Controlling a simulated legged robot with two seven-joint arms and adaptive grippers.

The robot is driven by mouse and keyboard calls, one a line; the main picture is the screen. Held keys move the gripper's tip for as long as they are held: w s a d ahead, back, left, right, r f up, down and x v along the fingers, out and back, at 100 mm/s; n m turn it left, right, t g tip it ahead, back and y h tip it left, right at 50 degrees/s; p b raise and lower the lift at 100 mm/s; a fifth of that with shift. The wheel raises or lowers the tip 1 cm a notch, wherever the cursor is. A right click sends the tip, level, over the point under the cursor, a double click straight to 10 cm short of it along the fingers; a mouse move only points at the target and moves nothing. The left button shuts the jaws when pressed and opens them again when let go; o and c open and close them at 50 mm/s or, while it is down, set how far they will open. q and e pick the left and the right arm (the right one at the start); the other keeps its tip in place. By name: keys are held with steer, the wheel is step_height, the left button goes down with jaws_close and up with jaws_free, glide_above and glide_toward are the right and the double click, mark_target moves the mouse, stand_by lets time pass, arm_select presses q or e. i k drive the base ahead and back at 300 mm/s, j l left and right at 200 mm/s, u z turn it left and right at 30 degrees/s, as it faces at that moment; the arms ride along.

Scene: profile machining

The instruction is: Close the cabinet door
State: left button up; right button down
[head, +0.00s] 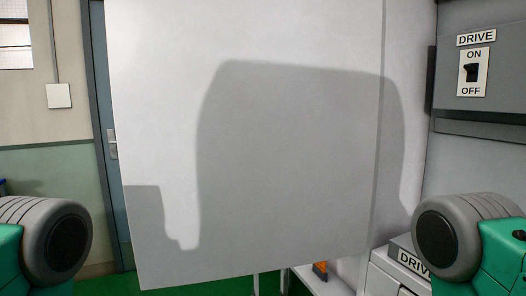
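The cabinet door (290,40) is a large flat light-grey panel that fills the middle of the head view. It stands open, and its right edge runs beside another pale upright panel (412,60). A dark shadow falls across both panels. The door's left edge hangs free in front of a blue-grey room door. Green and grey parts of my arms show at the lower left and lower right corners. Neither gripper is in view, so I cannot tell whether they are open or shut.
A grey panel (478,160) with a DRIVE ON/OFF switch (472,72) stands at the right. Below it is a grey box labelled DRIVE (408,256). A small orange item (320,270) sits on a low white shelf (333,287). Green floor (210,287) shows under the cabinet door.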

mark_target(245, 130)
steer(key=i+j+z, duration=0.1)
steer(key=j+z, duration=0.3)
steer(key=j, duration=0.35)
steer(key=j+z, duration=0.35)
steer(key=j, duration=0.35)
steer(key=k+j+z, duration=0.1)
steer(key=j+z, duration=0.3)
steer(key=j, duration=0.3)
steer(key=i+j+z, duration=0.15)
steer(key=j+z, duration=0.3)
steer(key=j, duration=0.25)
steer(key=j+z, duration=0.4)
steer(key=j, duration=0.3)
steer(key=j+z, duration=0.45)
steer(key=j, duration=0.25)
steer(key=i+j+z, duration=0.4)
steer(key=j+z, duration=0.15)
steer(key=i+j+z, duration=0.25)
steer(key=j, duration=0.15)
steer(key=j+z, duration=0.15)
steer(key=z, duration=0.3)
steer(key=k+j+z, duration=0.1)
steer(key=z, duration=0.35)
